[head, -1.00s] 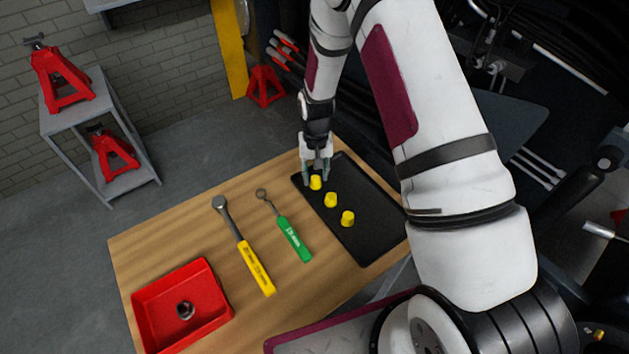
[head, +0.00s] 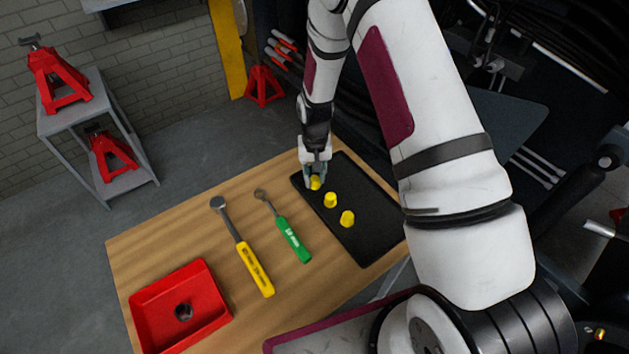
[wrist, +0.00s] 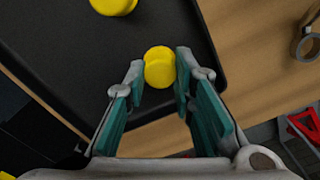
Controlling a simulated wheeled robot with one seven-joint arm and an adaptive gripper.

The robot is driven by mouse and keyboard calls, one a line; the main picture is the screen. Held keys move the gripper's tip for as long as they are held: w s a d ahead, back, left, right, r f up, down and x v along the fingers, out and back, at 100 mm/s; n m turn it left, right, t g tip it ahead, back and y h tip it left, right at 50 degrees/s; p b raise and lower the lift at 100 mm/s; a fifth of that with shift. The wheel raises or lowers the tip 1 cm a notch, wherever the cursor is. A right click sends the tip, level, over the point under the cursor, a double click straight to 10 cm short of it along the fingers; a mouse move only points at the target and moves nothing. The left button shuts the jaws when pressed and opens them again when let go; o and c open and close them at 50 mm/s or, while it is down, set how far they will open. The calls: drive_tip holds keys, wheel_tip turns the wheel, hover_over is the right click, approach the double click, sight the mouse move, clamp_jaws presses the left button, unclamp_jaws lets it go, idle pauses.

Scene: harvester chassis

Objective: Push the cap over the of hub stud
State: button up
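Three yellow caps stand in a row on a black tray (head: 375,235): a far cap (head: 315,184), a middle cap (head: 330,200) and a near cap (head: 347,219). My gripper (head: 315,180) points down at the far cap, its fingers on either side. In the wrist view, the far cap (wrist: 159,70) sits between the teal-padded fingertips, very close to both; firm contact cannot be made out. Another cap (wrist: 114,5) shows at the top edge. I cannot make out a hub stud in these views.
A yellow-handled ratchet (head: 252,265), a green-handled wrench (head: 292,240) and a red bin (head: 210,305) holding a dark round part (head: 184,311) share the wooden table (head: 150,245). Red jack stands are beyond at left. Dark machinery (head: 545,100) fills the right side.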

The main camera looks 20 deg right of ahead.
sight(315, 178)
drive_tip(key=shift+r+p, duration=0.8)
drive_tip(key=shift+r, duration=2.25)
